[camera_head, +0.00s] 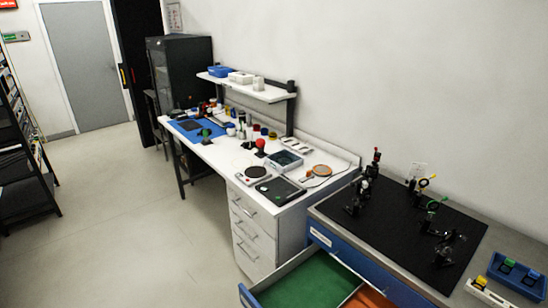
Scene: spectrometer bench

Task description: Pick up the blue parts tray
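A blue tray (515,285) holding small green, yellow and blue parts lies on the right-hand bench, at the lower right edge of the picture. Its right end is close to the picture edge. Two other things could also be called blue trays: a blue bin (219,71) on the wall shelf, and a shallow blue-grey tray (285,161) on the white bench. Neither of my grippers is in view.
A black optics board (400,238) with several upright mounts stands left of the blue tray. A small white holder (487,293) is beside it. An open drawer with a green bottom (305,283) juts out below the bench. The floor (120,220) at left is clear.

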